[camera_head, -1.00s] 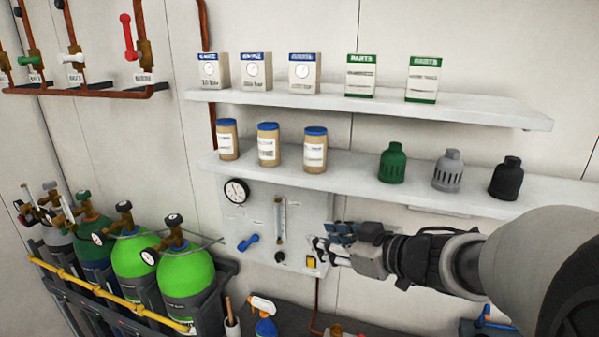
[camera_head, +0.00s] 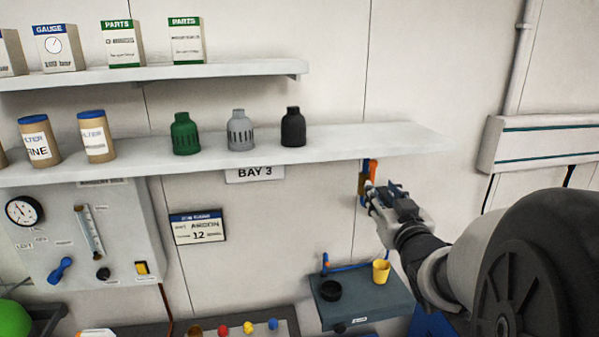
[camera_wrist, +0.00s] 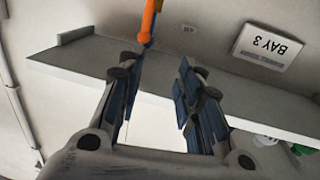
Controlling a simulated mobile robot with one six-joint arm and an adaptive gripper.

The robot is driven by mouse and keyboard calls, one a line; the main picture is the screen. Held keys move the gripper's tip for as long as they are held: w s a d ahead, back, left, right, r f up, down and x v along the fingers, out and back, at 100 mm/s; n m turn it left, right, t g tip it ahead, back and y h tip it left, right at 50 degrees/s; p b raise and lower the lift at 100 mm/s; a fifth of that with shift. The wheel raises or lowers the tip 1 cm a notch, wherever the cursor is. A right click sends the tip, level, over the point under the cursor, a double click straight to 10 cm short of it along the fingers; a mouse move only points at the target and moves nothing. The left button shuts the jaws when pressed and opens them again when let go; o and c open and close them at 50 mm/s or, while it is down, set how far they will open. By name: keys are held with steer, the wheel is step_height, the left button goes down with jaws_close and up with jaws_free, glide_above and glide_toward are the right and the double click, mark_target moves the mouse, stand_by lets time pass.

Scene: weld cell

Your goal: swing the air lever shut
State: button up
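A blue lever (camera_head: 61,270) sits on the grey panel (camera_head: 128,226) at the left of the head view, tilted. I cannot read whether its label says air. The pipe valves with green, white and red levers are outside the current views. My gripper (camera_head: 372,198) is at the right, far from the panel and in front of the wall below the shelf. In the wrist view its fingers (camera_wrist: 155,100) are apart with nothing between them. An orange and blue item (camera_head: 368,178) hangs on the wall by the fingertips; it also shows in the wrist view (camera_wrist: 148,22). Contact is unclear.
The lower shelf (camera_head: 350,140) carries filter jars and green, grey and black bottle-like parts. The upper shelf (camera_head: 230,70) holds boxes. A small grey ledge (camera_head: 375,305) with a yellow cup (camera_head: 381,271) is below my gripper. A wall box (camera_head: 545,145) is at right.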

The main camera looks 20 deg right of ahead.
mark_target(374, 167)
steer(key=shift+m+h, duration=0.5)
steer(key=x, duration=0.5)
steer(key=d+p+x, duration=0.1)
steer(key=x, duration=0.5)
steer(key=s+d+p+x, duration=0.1)
steer(key=x, duration=0.5)
steer(key=shift+w+f, duration=0.15)
steer(key=shift+f, duration=0.25)
steer(key=shift+c, duration=0.2)
jaws_close()
